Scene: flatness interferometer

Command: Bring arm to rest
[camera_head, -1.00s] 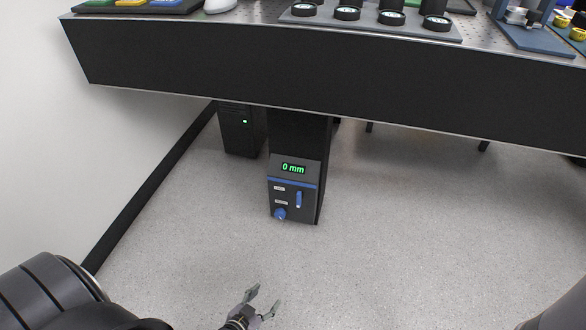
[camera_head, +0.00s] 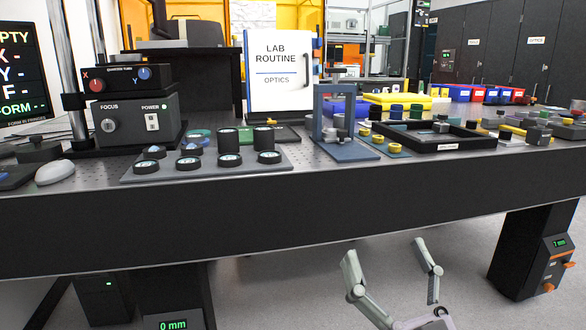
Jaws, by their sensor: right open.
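My right gripper (camera_head: 390,260) shows at the lower right of the head view. Its two pale grey fingers are spread wide apart and nothing is between them. It is in front of the table's dark front side and below the table top, with floor behind its lower part. The rest of its arm is out of the picture. My left gripper is not in view.
A perforated optical table (camera_head: 330,215) spans the view. On it are a plate of round optics (camera_head: 200,160), a focus control box (camera_head: 135,122), a LAB ROUTINE board (camera_head: 280,70) and a black tray (camera_head: 445,146). A table leg (camera_head: 530,250) stands right; grey floor is clear.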

